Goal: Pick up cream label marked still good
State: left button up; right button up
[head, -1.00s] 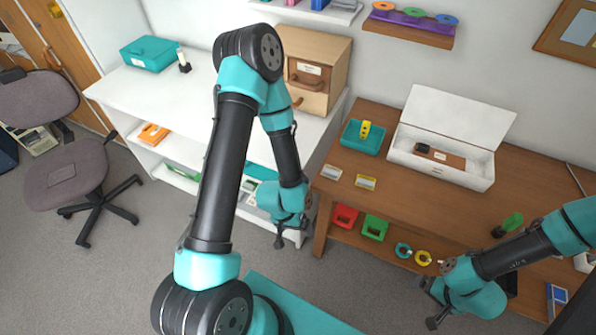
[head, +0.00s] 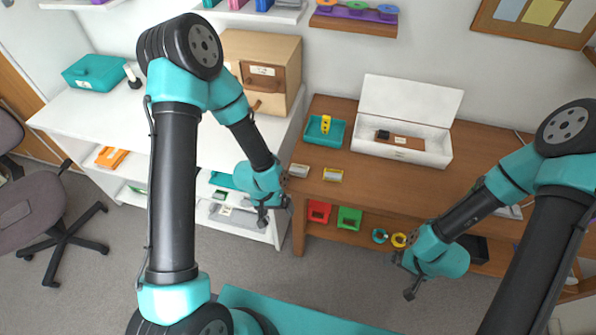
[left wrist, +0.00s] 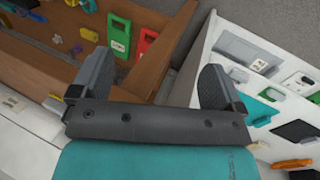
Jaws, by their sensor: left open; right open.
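I cannot read any label as marked still good. Small pale labels show on the teal box (head: 85,84), on the drawer front of the wooden cabinet (head: 262,71) and on the front of the open white box (head: 400,140). My right gripper (head: 403,277) is open and empty in front of the desk.
The white table (head: 70,115) has lower shelves with an orange item (head: 111,158) and flat items. Under the brown desk (head: 375,178) are red (head: 319,211) and green (head: 349,218) pieces and small rings. A teal tray (head: 340,133) stands on the desk. An office chair stands left.

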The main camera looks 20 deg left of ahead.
pick_arm(q)
jog(key=shift+m+g+y, duration=0.3)
jog(key=shift+m+y, duration=0.3)
jog(key=shift+y, duration=0.2)
jog(key=w+d+r, duration=0.1)
jog(key=w+r, duration=0.5)
jog(key=r, duration=0.1)
jog(key=w+d+r, duration=0.1)
jog(key=w+r, duration=0.2)
jog(key=w, duration=0.1)
jog(key=shift+d+r, duration=0.2)
jog(key=shift+d, duration=0.15)
jog(key=w+r+y, duration=0.2)
jog(key=w+r, duration=0.3)
jog(key=r, duration=0.6)
jog(key=shift+w+d, duration=0.25)
jog(key=shift+d, duration=0.05)
jog(key=shift+f, duration=0.15)
send_over(299, 169)
notch_tip(299, 169, down, 12)
jog(key=shift+a+r, duration=0.1)
jog(key=shift+f, duration=0.25)
jog(key=shift+w+a+f, duration=0.1)
jog(key=shift+w+f, duration=0.05)
jog(key=shift+f, duration=2.35)
